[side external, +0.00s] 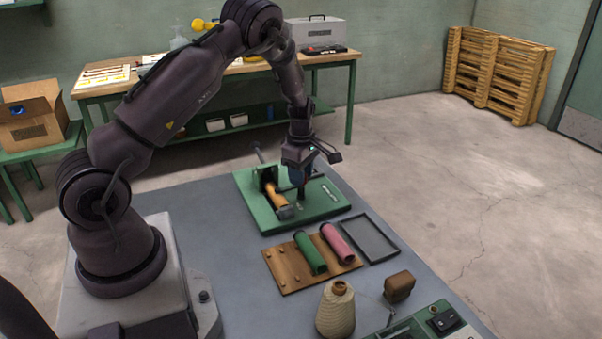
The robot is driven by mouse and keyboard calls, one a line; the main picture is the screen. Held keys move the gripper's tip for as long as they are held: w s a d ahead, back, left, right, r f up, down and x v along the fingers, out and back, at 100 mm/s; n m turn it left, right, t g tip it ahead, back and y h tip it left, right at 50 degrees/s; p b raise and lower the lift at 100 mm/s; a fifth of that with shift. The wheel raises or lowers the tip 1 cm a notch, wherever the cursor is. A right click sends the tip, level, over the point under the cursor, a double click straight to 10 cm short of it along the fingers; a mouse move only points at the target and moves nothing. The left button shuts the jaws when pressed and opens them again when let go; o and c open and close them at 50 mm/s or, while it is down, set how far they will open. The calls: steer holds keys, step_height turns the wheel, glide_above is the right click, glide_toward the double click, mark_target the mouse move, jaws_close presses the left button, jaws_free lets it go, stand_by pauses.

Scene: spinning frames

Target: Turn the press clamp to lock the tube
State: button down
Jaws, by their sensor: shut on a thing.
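A green frame plate (323,205) lies on the grey table. An orange-brown tube (277,196) lies on the plate, between a dark upright bracket (266,178) on its far side and a grey block (286,212) at its near end. My gripper (299,180) points down over the plate, just right of the tube. It appears shut on the dark press clamp handle beside the tube. My fingers hide most of the handle, so its exact angle and its contact with the tube cannot be told.
In front of the plate, a wooden peg board (289,279) holds a green tube (310,254) and a pink tube (337,243). A dark empty tray (369,239) lies to their right. A thread cone (336,311) and a brown block (399,287) stand nearer.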

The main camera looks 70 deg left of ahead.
steer(key=shift+d, duration=0.1)
stand_by(0.3)
steer(key=c, duration=0.8)
jaws_free()
steer(key=shift+o, duration=0.2)
step_height(320, 180, up, 13)
